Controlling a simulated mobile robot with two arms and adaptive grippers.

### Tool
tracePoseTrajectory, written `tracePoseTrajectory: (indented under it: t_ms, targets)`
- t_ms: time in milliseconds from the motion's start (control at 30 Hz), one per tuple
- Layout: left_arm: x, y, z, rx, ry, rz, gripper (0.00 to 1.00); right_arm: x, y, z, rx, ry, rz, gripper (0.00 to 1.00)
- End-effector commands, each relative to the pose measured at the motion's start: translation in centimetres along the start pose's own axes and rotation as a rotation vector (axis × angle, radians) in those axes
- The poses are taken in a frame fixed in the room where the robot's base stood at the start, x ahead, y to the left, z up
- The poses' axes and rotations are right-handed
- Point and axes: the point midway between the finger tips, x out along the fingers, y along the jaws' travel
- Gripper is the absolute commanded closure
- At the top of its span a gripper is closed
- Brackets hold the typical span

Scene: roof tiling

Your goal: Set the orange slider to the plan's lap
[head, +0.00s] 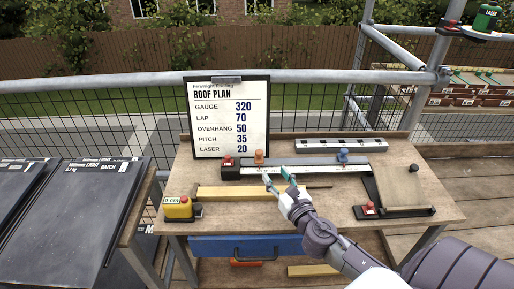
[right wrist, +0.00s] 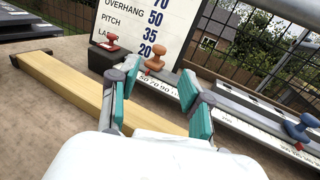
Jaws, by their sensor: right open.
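The orange slider (head: 259,157) stands on the scale rail (head: 330,169) near its left end; it also shows in the right wrist view as an orange knob (right wrist: 155,57) near the marks 50, 70 and 90. My right gripper (head: 278,180) is open and empty, just in front of the rail and a little right of the orange slider. In the right wrist view its teal fingers (right wrist: 155,88) are apart, with the orange slider beyond the gap. The roof plan (head: 227,117) stands upright behind the rail and reads LAP 70. The left gripper is not in view.
A blue slider (head: 342,155) sits further right on the same rail. A red knob on a dark block (head: 229,165) is left of the orange slider. A wooden batten (head: 240,191), a yellow tape measure (head: 178,207) and an angled device with a red knob (head: 369,208) lie on the workbench (head: 425,180).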

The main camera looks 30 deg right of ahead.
Motion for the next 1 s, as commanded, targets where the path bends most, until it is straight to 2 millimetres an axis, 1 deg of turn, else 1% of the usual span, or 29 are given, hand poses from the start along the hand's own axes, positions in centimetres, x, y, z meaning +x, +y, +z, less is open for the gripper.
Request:
tracePoseTrajectory:
  t_ms: [33,100,200,267,367,500,600,667,800,1000]
  targets:
    - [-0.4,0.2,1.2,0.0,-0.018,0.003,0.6,1.1,-0.1,0.3,0.0,-0.004,-0.001,0.52]
    - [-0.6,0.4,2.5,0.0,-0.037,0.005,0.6,2.6,0.0,0.4,0.0,-0.005,-0.001,0.52]
    - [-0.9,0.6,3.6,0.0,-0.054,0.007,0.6,4.8,0.0,0.4,0.001,-0.004,-0.001,0.52]
    - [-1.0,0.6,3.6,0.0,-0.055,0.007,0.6,6.1,0.0,0.3,0.002,-0.004,-0.002,0.52]
    - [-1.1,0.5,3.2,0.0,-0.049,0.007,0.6,8.1,-0.1,0.3,0.002,-0.003,-0.003,0.52]
    - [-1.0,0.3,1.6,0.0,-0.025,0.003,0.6,10.3,0.0,0.1,0.002,-0.002,-0.002,0.52]
    - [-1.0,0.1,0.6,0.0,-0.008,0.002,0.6,11.3,0.0,0.1,0.003,-0.001,-0.001,0.52]
    - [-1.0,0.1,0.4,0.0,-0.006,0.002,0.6,11.7,0.0,0.1,0.003,-0.001,-0.001,0.52]
    - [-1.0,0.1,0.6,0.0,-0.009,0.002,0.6,12.0,0.0,0.1,0.003,0.0,-0.001,0.52]
    - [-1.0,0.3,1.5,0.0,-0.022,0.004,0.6,12.0,0.0,0.1,0.003,0.0,-0.001,0.52]
